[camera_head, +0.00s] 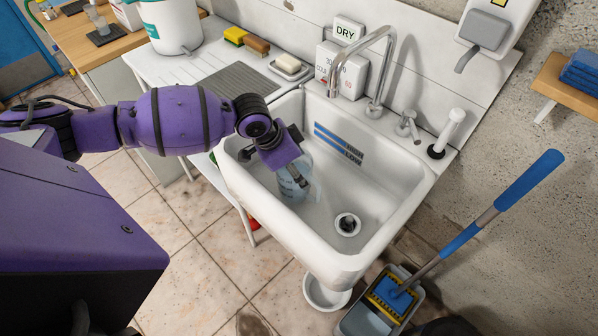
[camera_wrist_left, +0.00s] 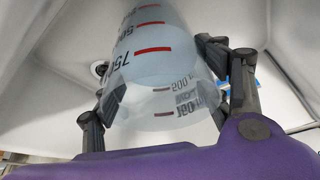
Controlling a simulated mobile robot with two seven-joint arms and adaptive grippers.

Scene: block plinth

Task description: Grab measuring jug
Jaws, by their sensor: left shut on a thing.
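The measuring jug (camera_head: 290,183) is clear, bluish plastic and stands inside the white sink (camera_head: 392,189), toward its left side. My left gripper (camera_head: 299,178) reaches down over the sink's left rim and is shut on the jug. In the left wrist view the jug (camera_wrist_left: 160,65) shows red marks and dark numbers, with the fingers of the gripper (camera_wrist_left: 165,100) on both sides of it. My purple gripper and wrist hide part of the jug in the head view. My right gripper is not in view.
A chrome tap (camera_head: 377,70) arches over the back of the sink. A drain (camera_head: 347,224) lies right of the jug. A soap dish (camera_head: 289,68) stands on the left drainer. A blue-handled mop (camera_head: 480,222) leans in a bucket at right. The sink's right half is clear.

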